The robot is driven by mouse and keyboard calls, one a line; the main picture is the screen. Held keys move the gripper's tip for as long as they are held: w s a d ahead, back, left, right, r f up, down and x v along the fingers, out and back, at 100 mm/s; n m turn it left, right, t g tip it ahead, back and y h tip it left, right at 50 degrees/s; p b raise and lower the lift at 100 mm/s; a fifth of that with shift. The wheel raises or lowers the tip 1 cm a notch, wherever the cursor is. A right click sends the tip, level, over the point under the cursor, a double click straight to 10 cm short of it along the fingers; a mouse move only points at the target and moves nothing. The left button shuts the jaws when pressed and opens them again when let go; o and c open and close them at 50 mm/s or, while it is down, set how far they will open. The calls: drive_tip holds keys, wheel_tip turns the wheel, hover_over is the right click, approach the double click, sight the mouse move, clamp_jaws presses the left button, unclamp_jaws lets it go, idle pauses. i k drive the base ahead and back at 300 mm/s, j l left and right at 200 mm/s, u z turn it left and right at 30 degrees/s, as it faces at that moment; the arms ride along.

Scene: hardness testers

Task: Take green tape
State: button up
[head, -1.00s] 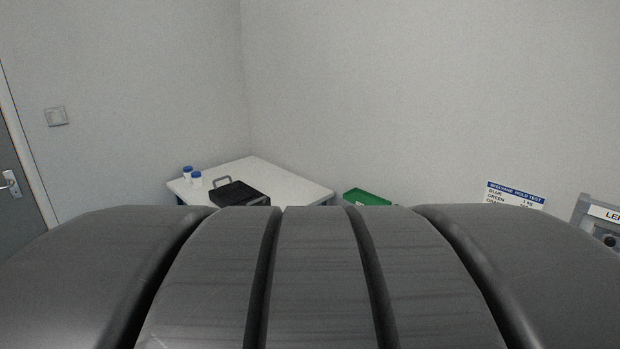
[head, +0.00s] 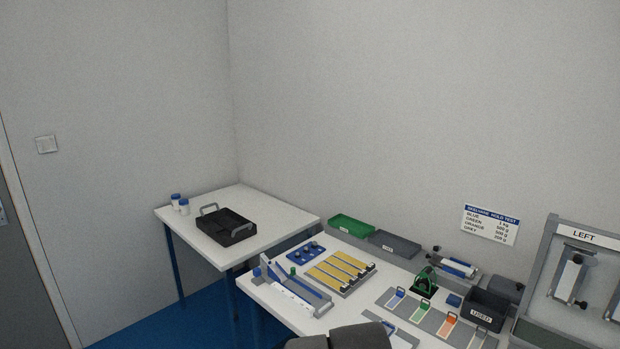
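The green tape cannot be told for certain at this size. A green item with a dark body, like a small dispenser (head: 424,282), stands on the right-hand table. In front of it lies a row of grey slots with coloured pieces: a blue piece (head: 396,297), a green piece (head: 421,310) and an orange piece (head: 448,321). A dark grey rounded part of my arm covers the table's front edge at the bottom middle. My gripper's fingers are not in view.
The right-hand table also holds a green tray (head: 351,226), a grey tray (head: 396,243), yellow strips (head: 341,272) and a dark box marked USED (head: 487,309). A grey LEFT panel (head: 585,237) stands at right. A black carrier (head: 229,226) is on the left-hand table (head: 205,245).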

sight(424, 307)
drive_tip(key=l+z, duration=0.15)
drive_tip(key=k+l, duration=0.15)
drive_tip(key=i+j+z, duration=0.4)
drive_tip(key=i, duration=0.2)
drive_tip(key=i+j+z, duration=0.35)
drive_tip(key=i, duration=0.2)
